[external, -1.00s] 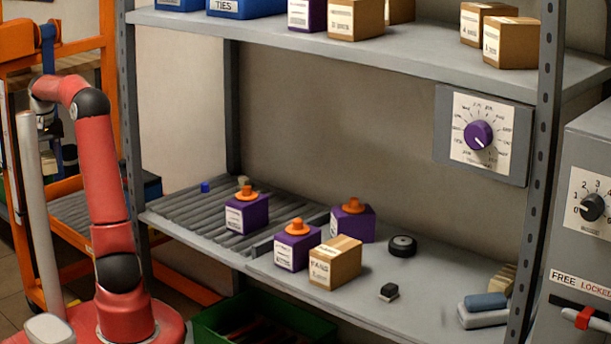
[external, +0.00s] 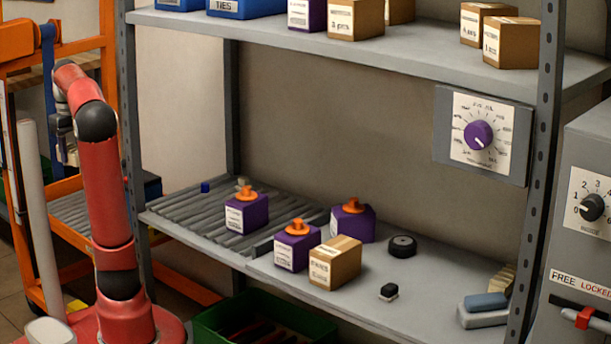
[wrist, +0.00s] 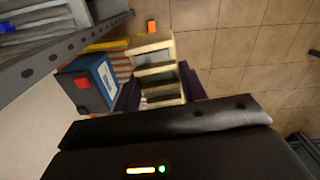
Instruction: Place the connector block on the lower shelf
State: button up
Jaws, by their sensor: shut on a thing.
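The connector block (wrist: 158,82) is a cream block with open dark cells. In the wrist view it sits between the two dark purple fingers of my gripper (wrist: 158,92), which is shut on it. In the external view my gripper (external: 66,140) hangs at the far left, beside the orange rack and outside the shelf unit; the block there is small and partly hidden by my arm. The lower shelf (external: 440,285) is grey, with a ribbed roller section at its left and a flat part at its right.
Purple boxes with orange knobs (external: 247,213) and a cardboard box (external: 335,263) stand mid-shelf. A black puck (external: 402,246), a small dark block (external: 389,292) and a grey-blue item (external: 485,303) lie to the right. The shelf post (external: 133,130) stands between my arm and the shelf.

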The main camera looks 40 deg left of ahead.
jog(key=w+d+f+m+p, duration=0.15)
jog(key=w+d, duration=0.25)
jog(key=d, duration=0.7)
jog(key=w+d+f, duration=0.2)
jog(key=w+d, duration=0.2)
jog(key=d, duration=0.8)
jog(key=w+d+f+m+p, duration=0.15)
jog(key=w+d, duration=0.25)
jog(key=d, duration=0.7)
jog(key=w+a+f+m, duration=0.3)
jog(key=w+m, duration=0.3)
jog(key=w, duration=0.4)
jog(key=w+a+f+m, duration=0.25)
jog(key=w+m, duration=0.25)
jog(key=w, duration=0.5)
jog(key=w+d+m, duration=0.3)
jog(key=w+m, duration=0.2)
jog(key=w, duration=0.1)
jog(key=shift+d+r, duration=0.3)
jog(key=shift+d, duration=0.1)
